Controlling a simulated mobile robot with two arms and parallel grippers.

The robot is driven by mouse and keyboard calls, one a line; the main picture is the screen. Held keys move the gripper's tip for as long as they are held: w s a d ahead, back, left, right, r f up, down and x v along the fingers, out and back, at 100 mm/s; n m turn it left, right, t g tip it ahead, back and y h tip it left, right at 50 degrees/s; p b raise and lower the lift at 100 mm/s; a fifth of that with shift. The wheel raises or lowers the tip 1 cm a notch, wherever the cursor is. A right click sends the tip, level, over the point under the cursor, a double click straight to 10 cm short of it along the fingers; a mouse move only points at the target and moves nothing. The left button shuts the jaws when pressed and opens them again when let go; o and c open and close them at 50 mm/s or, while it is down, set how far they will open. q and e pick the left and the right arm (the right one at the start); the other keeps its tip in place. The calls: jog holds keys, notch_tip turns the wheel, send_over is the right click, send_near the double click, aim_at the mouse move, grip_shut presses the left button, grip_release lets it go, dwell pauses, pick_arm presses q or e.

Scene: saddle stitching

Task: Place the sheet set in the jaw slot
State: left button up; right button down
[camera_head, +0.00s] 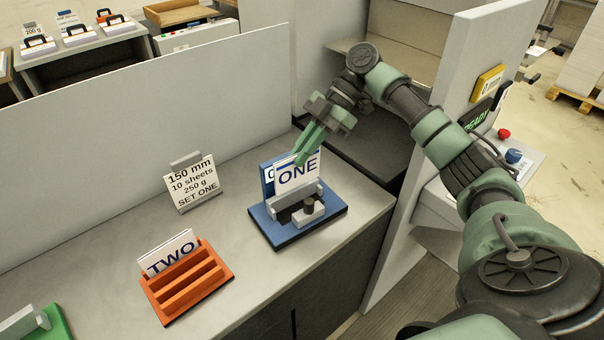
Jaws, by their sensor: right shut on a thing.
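The sheet set marked ONE (299,174) is a white upright card stack with blue edging. It stands at the blue jaw fixture (325,222), above its grey jaw. My right gripper (303,158) is shut on the top of this sheet set, coming down from behind and above. The jaw slot itself is hidden behind the grey jaw block, so I cannot tell how deep the sheets sit. A second sheet set marked TWO (169,252) stands in an orange slotted holder (190,284) to the left. My left gripper is not in view.
A sign (192,184) reading 150 mm, 10 sheets, 250 g, SET ONE stands behind on the grey counter (110,262). A green holder (55,325) is at the lower left. A tall white panel (140,120) backs the counter. A machine with a READY display (476,117) is at right.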

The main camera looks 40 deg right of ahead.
aim_at(296, 185)
notch_tip(296, 185, down, 3)
jog(key=shift+f, duration=0.15)
notch_tip(296, 185, down, 3)
jog(key=shift+f+p, duration=0.2)
jog(key=shift+p, duration=0.5)
jog(key=shift+f, duration=0.45)
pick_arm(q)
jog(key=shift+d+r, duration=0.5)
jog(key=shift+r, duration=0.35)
pick_arm(e)
jog(key=shift+f, duration=0.1)
jog(key=c, duration=1.5)
grip_release()
jog(key=shift+c, duration=0.2)
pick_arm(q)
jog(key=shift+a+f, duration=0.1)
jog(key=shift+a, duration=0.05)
